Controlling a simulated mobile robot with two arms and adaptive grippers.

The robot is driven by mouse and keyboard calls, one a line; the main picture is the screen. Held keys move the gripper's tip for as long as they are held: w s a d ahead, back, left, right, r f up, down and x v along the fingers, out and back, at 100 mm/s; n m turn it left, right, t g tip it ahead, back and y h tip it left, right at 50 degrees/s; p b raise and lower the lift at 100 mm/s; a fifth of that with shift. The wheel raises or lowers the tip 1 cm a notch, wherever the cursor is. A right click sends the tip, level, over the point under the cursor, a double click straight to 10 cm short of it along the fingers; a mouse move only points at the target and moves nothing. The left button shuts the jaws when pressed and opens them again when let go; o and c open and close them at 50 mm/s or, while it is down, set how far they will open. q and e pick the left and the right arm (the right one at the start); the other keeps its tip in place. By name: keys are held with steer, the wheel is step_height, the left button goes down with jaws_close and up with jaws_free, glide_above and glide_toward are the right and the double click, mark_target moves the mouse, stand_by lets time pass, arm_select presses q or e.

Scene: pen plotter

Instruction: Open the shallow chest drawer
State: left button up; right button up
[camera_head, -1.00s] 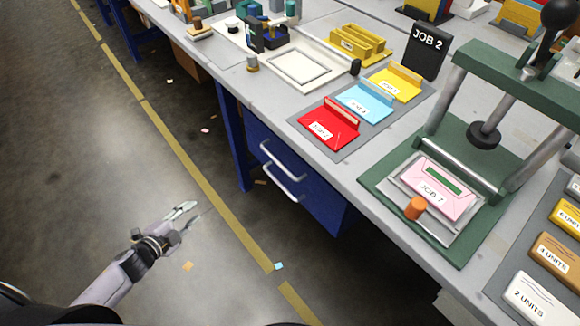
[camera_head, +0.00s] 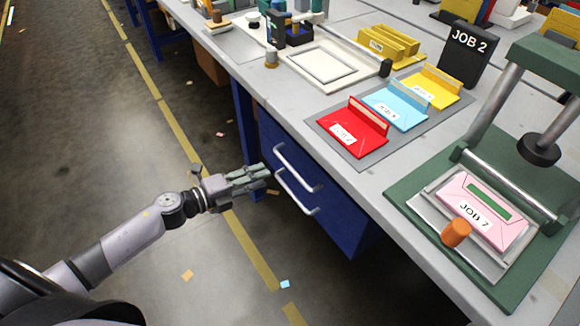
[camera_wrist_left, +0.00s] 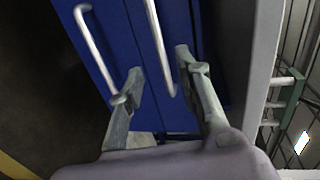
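The blue drawer chest (camera_head: 345,225) hangs under the bench and has two silver bar handles. The upper handle (camera_head: 297,168), on the narrow top front, also shows in the left wrist view (camera_wrist_left: 158,45). The lower handle (camera_head: 296,192) shows at left in that view (camera_wrist_left: 95,52). Both drawers look closed. My left gripper (camera_head: 265,179) is just left of the handles in the head view. In the wrist view its two fingers (camera_wrist_left: 160,78) are apart, one on each side of the upper handle in the picture; contact is not visible. My right gripper is out of view.
The grey bench top (camera_head: 375,180) overhangs the chest. On it are a red envelope (camera_head: 352,133), a green press (camera_head: 430,190) and a white tray (camera_head: 335,65). A blue bench leg (camera_head: 243,125) stands beside the chest. The aisle floor (camera_head: 90,170) is mostly clear.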

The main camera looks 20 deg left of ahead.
mark_target(290, 165)
arm_select(q)
steer(key=x, duration=0.9)
steer(key=shift+w, duration=0.1)
steer(key=shift+w+d+f, duration=0.1)
steer(key=shift+w+d, duration=0.3)
steer(key=shift+w, duration=0.05)
steer(key=shift+w+d, duration=0.1)
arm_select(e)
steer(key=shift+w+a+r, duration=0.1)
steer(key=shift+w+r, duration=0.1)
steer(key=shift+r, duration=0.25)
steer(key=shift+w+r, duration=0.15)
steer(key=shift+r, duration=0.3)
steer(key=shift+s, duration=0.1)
arm_select(q)
steer(key=shift+c, duration=0.2)
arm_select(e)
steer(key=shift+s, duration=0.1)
arm_select(q)
jaws_close()
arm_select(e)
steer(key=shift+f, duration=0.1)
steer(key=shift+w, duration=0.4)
